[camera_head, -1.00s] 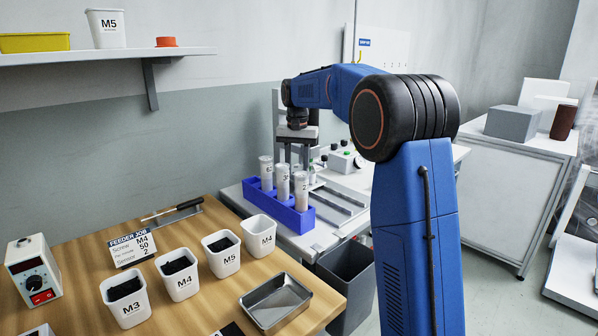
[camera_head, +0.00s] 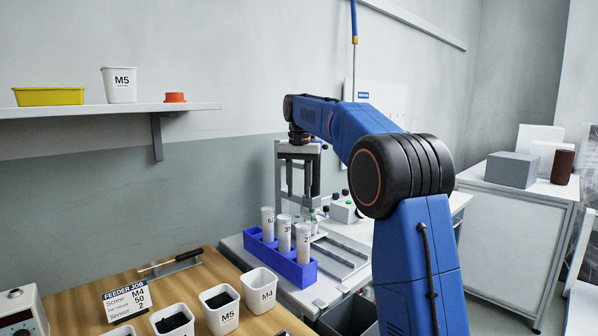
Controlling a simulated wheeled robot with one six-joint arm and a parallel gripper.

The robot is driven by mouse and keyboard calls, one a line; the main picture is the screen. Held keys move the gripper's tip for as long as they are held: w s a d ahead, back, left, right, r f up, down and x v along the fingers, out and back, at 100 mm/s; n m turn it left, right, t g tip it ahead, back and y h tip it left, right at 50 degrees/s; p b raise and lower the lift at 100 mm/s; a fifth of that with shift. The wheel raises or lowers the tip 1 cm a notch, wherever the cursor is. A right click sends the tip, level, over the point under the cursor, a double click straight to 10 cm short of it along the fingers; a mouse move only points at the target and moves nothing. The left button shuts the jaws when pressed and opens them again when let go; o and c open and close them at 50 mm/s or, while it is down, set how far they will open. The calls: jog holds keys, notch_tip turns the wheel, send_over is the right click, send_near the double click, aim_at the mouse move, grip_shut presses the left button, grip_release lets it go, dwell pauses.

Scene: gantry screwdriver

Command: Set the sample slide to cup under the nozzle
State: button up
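The dosing machine stands on the white side table behind the blue tube rack, partly hidden by my arm. My gripper (camera_head: 299,187) points down in front of its upright frame. Its two fingers look apart, with nothing visible between them. The slide's rails (camera_head: 340,252) lie on the machine's flat base, to the right of and below my gripper. I cannot make out the slide's position mark, the cup or the nozzle tip clearly at this size.
A blue rack (camera_head: 281,262) with three labelled tubes stands close in front of the machine. A control box with knobs (camera_head: 345,212) is to its right. A wooden bench (camera_head: 205,268) with white screw bins is at the front left. A dark bin (camera_head: 350,312) stands below.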

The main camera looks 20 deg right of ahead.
notch_tip(320, 180, up, 6)
dwell(0.4)
jog(key=shift+r, duration=0.1)
